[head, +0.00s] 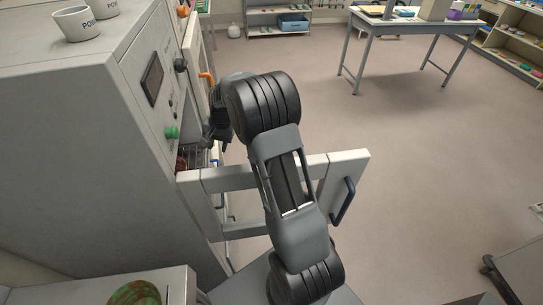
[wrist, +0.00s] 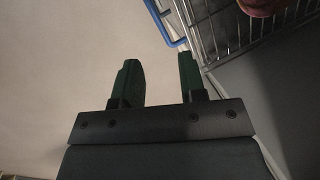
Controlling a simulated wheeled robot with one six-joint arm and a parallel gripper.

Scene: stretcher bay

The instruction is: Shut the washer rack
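The washer (head: 100,120) is a grey cabinet at the left of the head view. Its wire rack (head: 201,156) shows as a small strip in the opening, mostly hidden by the panel edge and my arm. In the wrist view the wire rack (wrist: 245,28) is at the upper right, with a blue bar (wrist: 163,22) along its edge and a reddish item on it. My gripper (wrist: 159,60) is open, with its two dark green fingers apart and nothing seen between them. The right fingertip is close to the blue bar; I cannot tell whether they touch.
A pale framed door (head: 348,165) with a dark blue handle (head: 343,201) stands open to the right of the washer, behind my arm. Two white pots (head: 76,24) stand on top.

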